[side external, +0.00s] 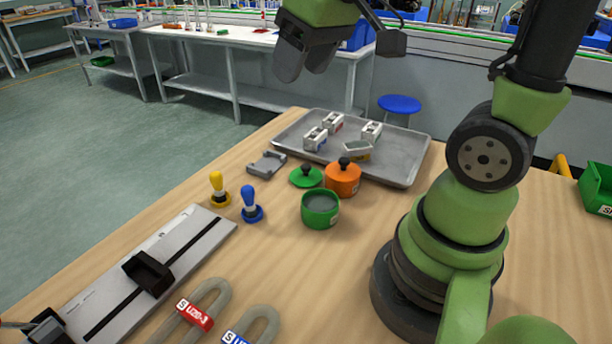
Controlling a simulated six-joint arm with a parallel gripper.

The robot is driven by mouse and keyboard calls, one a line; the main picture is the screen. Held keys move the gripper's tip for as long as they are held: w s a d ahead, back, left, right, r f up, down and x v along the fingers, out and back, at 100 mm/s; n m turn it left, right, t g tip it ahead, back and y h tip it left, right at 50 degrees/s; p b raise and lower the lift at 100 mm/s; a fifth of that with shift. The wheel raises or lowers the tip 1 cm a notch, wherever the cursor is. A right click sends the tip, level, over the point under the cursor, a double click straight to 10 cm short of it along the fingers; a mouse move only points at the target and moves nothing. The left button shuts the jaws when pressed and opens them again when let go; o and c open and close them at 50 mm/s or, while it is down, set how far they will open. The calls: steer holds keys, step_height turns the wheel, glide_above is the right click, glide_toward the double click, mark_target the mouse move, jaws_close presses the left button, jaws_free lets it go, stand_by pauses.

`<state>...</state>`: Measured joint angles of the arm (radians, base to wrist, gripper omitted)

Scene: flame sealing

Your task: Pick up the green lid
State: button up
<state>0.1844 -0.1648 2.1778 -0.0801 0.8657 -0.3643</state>
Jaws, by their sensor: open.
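The green lid (306,176) is a flat disc with a dark knob. It lies on the wooden table just in front of the metal tray, left of an orange pot. The green pot (321,211) stands open in front of the lid, with grey contents inside. My gripper (305,65) is high at the top of the view, above and behind the lid, well apart from it. It is open, and nothing shows between its fingers.
The orange pot (343,182), with its lid on, stands close beside the green lid. A metal tray (408,165) holds several small white boxes. A grey holder (267,164), yellow stamp (218,190) and blue stamp (251,206) stand left.

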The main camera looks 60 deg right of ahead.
steer(key=w+d+f+n+g, duration=0.1)
steer(key=w+d+f, duration=0.1)
steer(key=d+f, duration=0.2)
steer(key=w+d+f+n+g, duration=0.2)
steer(key=d+f, duration=0.3)
steer(key=f, duration=0.3)
steer(key=w+d+f+n+g, duration=0.1)
steer(key=w+d+f, duration=0.2)
steer(key=f, duration=0.3)
steer(key=shift+w+d+n+g, duration=0.1)
steer(key=shift+d+n+g, duration=0.2)
steer(key=shift+d, duration=0.35)
glide_above(306, 166)
step_height(306, 166, down, 4)
steer(key=shift+a+f, duration=0.1)
steer(key=shift+f, duration=0.15)
step_height(306, 166, down, 6)
steer(key=shift+r, duration=0.15)
steer(key=shift+c, duration=0.3)
steer(key=c, duration=1)
